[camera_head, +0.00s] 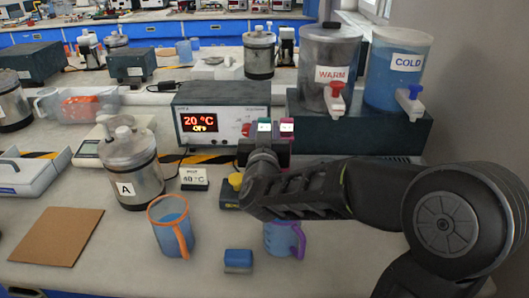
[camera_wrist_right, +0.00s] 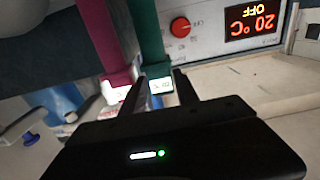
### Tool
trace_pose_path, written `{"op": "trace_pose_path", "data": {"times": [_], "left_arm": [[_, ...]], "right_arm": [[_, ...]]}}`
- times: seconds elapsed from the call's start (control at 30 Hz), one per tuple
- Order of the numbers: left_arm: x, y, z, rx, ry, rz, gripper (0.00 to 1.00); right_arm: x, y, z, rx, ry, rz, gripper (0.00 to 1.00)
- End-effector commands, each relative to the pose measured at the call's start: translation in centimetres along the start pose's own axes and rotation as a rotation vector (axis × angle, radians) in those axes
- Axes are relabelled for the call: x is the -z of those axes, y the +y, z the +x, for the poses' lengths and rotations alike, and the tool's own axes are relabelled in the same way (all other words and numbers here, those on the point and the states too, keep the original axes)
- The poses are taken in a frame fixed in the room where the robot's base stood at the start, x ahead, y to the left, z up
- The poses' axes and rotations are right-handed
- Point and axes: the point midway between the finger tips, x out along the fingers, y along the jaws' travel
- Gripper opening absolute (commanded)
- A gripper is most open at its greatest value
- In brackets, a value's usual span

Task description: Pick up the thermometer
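Two thermometer-like tools with white display ends stand side by side in front of the heater panel: a green one (camera_head: 264,127) and a magenta one (camera_head: 287,127). In the right wrist view they show as a green body (camera_wrist_right: 148,38) and a magenta body (camera_wrist_right: 103,38). My right gripper (camera_head: 264,150) is at the green one. In the wrist view, the fingers of my right gripper (camera_wrist_right: 160,82) are apart, one on each side of the green one's display end. Firm contact does not show. Their lower ends are hidden in the head view. My left gripper is out of view.
A heater box (camera_head: 222,125) reading 20 °C OFF stands just behind. The WARM (camera_head: 328,55) and COLD (camera_head: 395,75) tanks are behind right. Canister A (camera_head: 132,170), an orange-rimmed cup (camera_head: 170,228), a purple-handled cup (camera_head: 282,239) and a blue block (camera_head: 238,261) stand nearer.

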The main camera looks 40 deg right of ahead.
Motion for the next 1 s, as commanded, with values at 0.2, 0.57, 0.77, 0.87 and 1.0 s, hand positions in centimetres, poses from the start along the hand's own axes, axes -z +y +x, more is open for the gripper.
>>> {"op": "trace_pose_path", "data": {"times": [0.2, 0.57, 0.77, 0.87, 1.0], "left_arm": [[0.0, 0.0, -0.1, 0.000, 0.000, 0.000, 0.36], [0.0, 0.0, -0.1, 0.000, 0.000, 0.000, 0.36], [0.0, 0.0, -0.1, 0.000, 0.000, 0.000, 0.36], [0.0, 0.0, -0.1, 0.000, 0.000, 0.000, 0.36], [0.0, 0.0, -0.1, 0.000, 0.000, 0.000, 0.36]], "right_arm": [[0.0, -0.1, 3.1, -0.003, -0.002, 0.001, 0.36], [0.1, -0.1, 4.6, 0.000, 0.001, 0.000, 0.36], [0.1, -0.1, 4.6, 0.000, 0.001, 0.000, 0.36], [0.1, -0.1, 4.6, 0.000, 0.001, 0.000, 0.36], [0.1, -0.1, 4.6, -0.001, 0.001, 0.000, 0.33]]}}
